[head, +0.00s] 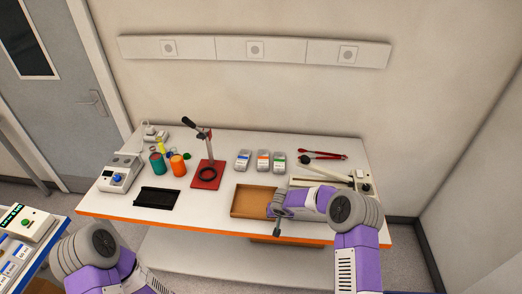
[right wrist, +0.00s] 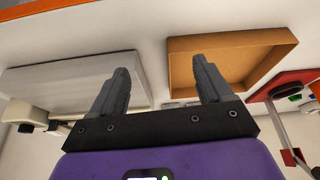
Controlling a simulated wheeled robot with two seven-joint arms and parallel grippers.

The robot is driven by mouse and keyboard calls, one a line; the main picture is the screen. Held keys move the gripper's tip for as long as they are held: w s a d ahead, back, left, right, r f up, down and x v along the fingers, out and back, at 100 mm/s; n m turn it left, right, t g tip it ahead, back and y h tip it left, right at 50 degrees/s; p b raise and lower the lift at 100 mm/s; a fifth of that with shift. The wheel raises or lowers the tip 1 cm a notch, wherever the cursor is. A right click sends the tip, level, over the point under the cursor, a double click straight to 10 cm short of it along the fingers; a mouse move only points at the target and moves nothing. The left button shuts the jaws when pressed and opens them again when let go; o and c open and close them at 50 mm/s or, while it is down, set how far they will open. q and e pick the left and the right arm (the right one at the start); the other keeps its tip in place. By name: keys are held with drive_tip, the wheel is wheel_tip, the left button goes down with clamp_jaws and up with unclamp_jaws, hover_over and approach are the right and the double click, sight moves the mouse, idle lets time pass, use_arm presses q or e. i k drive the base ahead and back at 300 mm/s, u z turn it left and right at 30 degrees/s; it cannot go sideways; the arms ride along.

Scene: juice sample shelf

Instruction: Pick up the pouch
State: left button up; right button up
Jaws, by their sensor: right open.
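My right gripper (head: 279,222) is over the front of the table, at the right side of a shallow brown tray (head: 238,202). In the right wrist view the right gripper (right wrist: 160,68) has its fingers spread with nothing between them, and the tray (right wrist: 180,72) is beside them. My left gripper is not in view; only its arm shows.
A pale board with a long arm (head: 326,171) stands at the right, with red-handled tongs (head: 323,154) behind it. A red-based stand (head: 207,177), orange jar (head: 178,166), black tray (head: 156,198) and grey device (head: 120,174) fill the left. The tray looks empty.

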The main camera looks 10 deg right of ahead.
sight(263, 161)
drive_tip(key=i, duration=1.15)
